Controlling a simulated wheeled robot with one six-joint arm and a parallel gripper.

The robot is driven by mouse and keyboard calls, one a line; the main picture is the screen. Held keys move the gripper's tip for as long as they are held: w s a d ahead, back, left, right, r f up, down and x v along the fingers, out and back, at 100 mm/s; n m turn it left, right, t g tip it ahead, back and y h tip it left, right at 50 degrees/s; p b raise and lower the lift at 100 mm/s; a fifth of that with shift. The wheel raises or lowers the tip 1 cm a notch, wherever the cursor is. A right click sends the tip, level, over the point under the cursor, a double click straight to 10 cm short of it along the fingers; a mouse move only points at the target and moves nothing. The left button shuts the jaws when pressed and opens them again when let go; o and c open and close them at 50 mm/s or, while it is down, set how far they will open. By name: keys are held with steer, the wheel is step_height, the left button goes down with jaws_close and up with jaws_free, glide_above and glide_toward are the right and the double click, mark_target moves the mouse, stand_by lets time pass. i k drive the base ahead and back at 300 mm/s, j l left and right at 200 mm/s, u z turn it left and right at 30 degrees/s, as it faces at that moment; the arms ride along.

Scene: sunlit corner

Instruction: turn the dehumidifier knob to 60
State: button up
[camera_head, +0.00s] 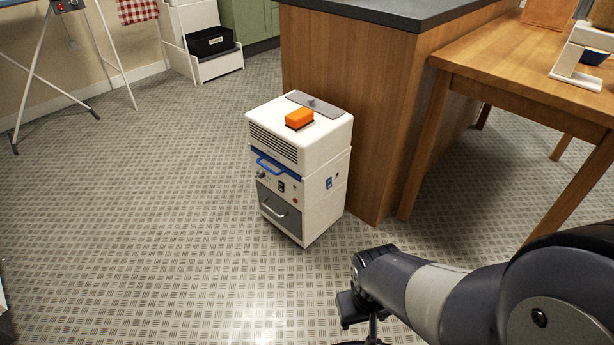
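The white dehumidifier (328,161) stands upright on the floor against the wooden end of the counter. Its front has a blue handle, dark vent slots and a grey lower drawer. A small dark round knob (261,175) shows at the left of the front panel, below the blue handle. Its scale and setting are too small to read. A grey plate with a small raised dark part lies on the top. My gripper (368,318) is in front of the dehumidifier at the bottom of the picture, apart from it. Its fingers are mostly hidden or cut off.
An orange block (299,118) sits on top of the dehumidifier. The counter (340,110) is behind it and a wooden table (540,75) is at right. An ironing-board-like stand (35,75) and a black bin (210,42) are at back left. The left floor is clear.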

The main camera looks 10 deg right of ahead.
mark_target(260, 174)
steer(key=i+j+u, duration=0.2)
steer(key=i, duration=0.25)
steer(key=i+j+u, duration=0.2)
steer(key=i, duration=0.3)
steer(key=i+j+u, duration=0.2)
steer(key=i, duration=0.3)
